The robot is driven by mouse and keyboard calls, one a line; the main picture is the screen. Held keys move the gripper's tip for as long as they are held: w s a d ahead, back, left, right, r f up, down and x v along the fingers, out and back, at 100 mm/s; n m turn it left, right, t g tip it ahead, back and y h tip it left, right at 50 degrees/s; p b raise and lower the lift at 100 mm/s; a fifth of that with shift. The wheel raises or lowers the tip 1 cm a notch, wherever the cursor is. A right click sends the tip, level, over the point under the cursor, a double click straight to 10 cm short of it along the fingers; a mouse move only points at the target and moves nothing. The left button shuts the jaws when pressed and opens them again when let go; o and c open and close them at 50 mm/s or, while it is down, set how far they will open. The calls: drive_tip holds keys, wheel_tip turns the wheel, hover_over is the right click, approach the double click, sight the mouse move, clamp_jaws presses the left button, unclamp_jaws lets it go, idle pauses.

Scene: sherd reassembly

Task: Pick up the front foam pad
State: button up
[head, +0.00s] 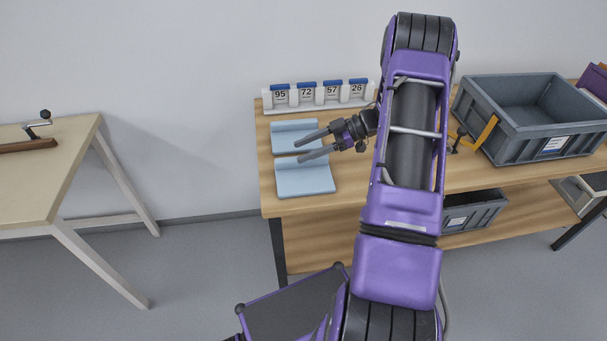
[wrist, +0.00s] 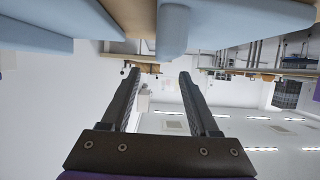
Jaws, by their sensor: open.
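The front foam pad (head: 306,182) is a light blue slab with a raised ridge along its back edge, lying on the wooden table near its left end. In the wrist view, which is upside down, the front pad (wrist: 245,14) fills the upper right, with its ridge (wrist: 172,30) near the top middle. A similar back foam pad (head: 290,138) lies behind it; it shows at the upper left of the wrist view (wrist: 35,36). My gripper (head: 299,152) is open and empty, pointing left over the pads, apparently above the front pad's ridge. Contact cannot be told.
A rack of number cards (head: 318,95) stands at the back of the wooden table (head: 350,190). Another grey bin (head: 470,213) is underneath. A separate table (head: 60,165) stands at far left.

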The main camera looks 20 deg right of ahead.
sight(284, 159)
drive_tip(key=shift+b+x, duration=0.4)
drive_tip(key=shift+x, duration=2.3)
drive_tip(key=shift+s+f, duration=0.1)
drive_tip(key=shift+s, duration=0.05)
clamp_jaws()
